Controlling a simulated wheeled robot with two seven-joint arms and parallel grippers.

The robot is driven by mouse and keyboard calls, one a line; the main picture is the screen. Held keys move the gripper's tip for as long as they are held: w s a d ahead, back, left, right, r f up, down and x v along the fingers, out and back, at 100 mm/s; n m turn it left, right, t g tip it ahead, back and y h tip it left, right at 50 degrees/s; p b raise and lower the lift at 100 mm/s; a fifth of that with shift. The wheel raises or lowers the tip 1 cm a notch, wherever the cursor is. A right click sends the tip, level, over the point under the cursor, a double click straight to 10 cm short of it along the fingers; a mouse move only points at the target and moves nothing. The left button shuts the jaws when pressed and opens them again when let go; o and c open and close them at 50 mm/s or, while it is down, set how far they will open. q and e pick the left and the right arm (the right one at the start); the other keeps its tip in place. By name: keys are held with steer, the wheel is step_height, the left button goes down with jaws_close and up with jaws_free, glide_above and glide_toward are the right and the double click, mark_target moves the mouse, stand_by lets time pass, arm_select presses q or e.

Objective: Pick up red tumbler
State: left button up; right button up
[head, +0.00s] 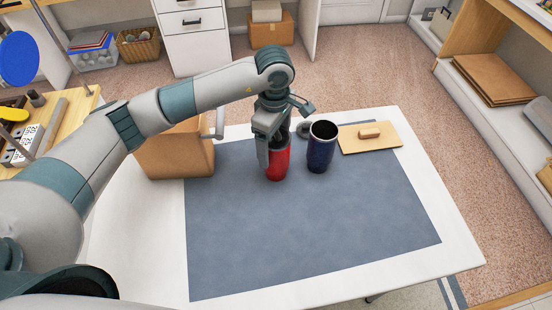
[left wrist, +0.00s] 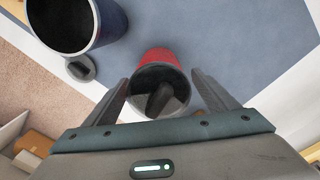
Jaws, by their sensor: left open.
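The red tumbler (head: 278,163) stands upright on the blue-grey mat near its far edge. My left gripper (head: 270,145) is right above and around its top, and hides part of its rim. In the left wrist view the open fingers (left wrist: 164,97) lie on either side of the red tumbler (left wrist: 158,57), with gaps visible. A dark blue tumbler (head: 321,148) stands just to the right, and shows at the top left of the left wrist view (left wrist: 72,22). My right gripper is not in view.
The mat (head: 310,235) lies on a white table (head: 455,250). A cardboard box (head: 175,155) stands at the left, under my arm. A wooden board with a handle (head: 370,137) lies at the back right. The front of the mat is clear.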

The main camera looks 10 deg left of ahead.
arm_select(q)
steer(key=shift+f+p, duration=0.35)
steer(key=shift+f, duration=1)
steer(key=shift+w, duration=0.1)
steer(key=c, duration=1.8)
